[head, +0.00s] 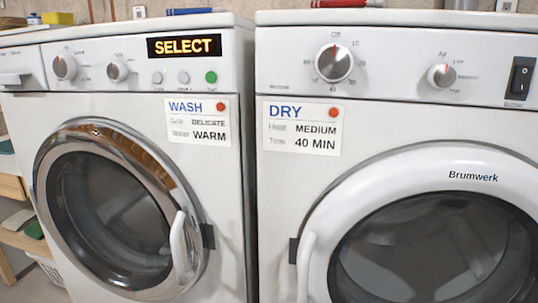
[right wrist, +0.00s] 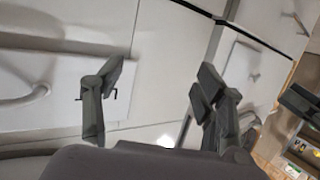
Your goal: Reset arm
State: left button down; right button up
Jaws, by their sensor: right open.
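My right gripper (right wrist: 160,84) shows in the right wrist view with its two dark grey fingers spread apart and nothing between them. Pale appliance-like panels lie behind the fingers. I cannot tell how far away they are. My left gripper shows in neither view, and no arm shows in the head view. In the head view a white washer (head: 243,200) stands at the left with its round door closed and its display (head: 184,46) reading SELECT. A white dryer (head: 275,190) stands at the right with its door closed.
The washer carries a WASH card (head: 199,121) reading DELICATE and WARM. The dryer carries a DRY card (head: 302,127) reading MEDIUM and 40 MIN. A wooden shelf (head: 22,240) stands at the far left. A curved white handle (right wrist: 22,98) is left of my right gripper.

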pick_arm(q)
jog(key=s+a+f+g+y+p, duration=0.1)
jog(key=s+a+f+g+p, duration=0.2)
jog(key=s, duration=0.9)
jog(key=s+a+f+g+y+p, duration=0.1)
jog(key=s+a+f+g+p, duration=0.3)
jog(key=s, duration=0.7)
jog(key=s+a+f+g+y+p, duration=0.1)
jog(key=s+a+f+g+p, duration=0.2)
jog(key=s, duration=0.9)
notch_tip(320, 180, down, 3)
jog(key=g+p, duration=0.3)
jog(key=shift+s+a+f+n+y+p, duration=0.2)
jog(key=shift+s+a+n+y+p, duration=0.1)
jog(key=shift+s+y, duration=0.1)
pick_arm(e)
jog(key=s+d+f+g+h, duration=0.1)
jog(key=s+d+f+g, duration=0.2)
jog(key=s, duration=0.9)
jog(key=s+d+f+g+h, duration=0.1)
jog(key=s+d+f+g, duration=0.3)
jog(key=s, duration=0.7)
jog(key=s+d+f+g+h, duration=0.1)
jog(key=s+d+f+g, duration=0.2)
jog(key=s, duration=0.9)
notch_tip(320, 180, down, 3)
jog(key=g, duration=0.3)
jog(key=shift+s+d+f+m+h, duration=0.2)
jog(key=shift+s+d+m+h, duration=0.1)
jog(key=shift+s+h, duration=0.1)
